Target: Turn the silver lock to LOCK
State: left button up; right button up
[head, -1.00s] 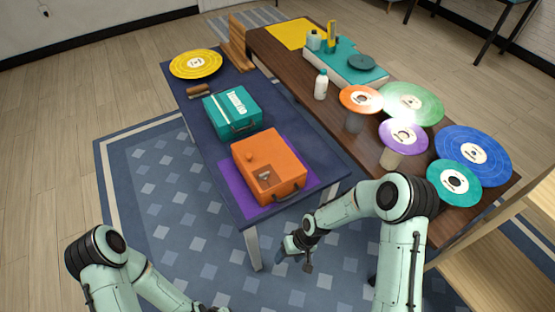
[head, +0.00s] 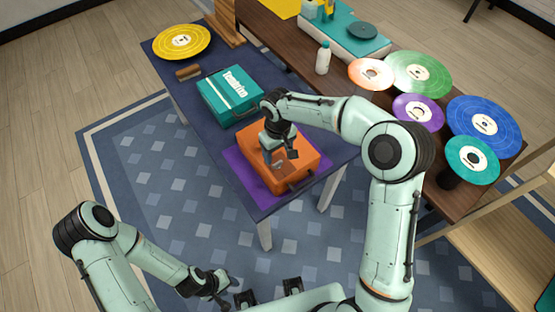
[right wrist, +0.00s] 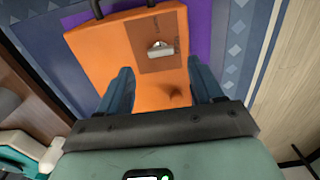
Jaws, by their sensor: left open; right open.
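The silver lock (right wrist: 160,48) sits on a brown plate on the orange case (right wrist: 100,42) in the right wrist view. Small lettering beside it is too small to read. In the head view the orange case (head: 312,158) lies on a purple mat, and my right gripper largely covers the lock. My right gripper (head: 281,158) is open above the case, and its two fingers also show in the right wrist view (right wrist: 162,90), apart and empty, short of the lock. My left gripper (head: 228,290) is open and empty, low over the rug, away from the case.
A teal case (head: 228,98), a brown roller-like object (head: 188,72) and a yellow record (head: 181,41) are on the blue table (head: 165,62). A brown table (head: 290,62) with several records and a white bottle (head: 323,58) stands behind on the right.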

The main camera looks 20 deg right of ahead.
aim_at(277, 163)
notch_tip(277, 163, down, 6)
jog(key=shift+r, duration=0.25)
jog(key=c, duration=1.1)
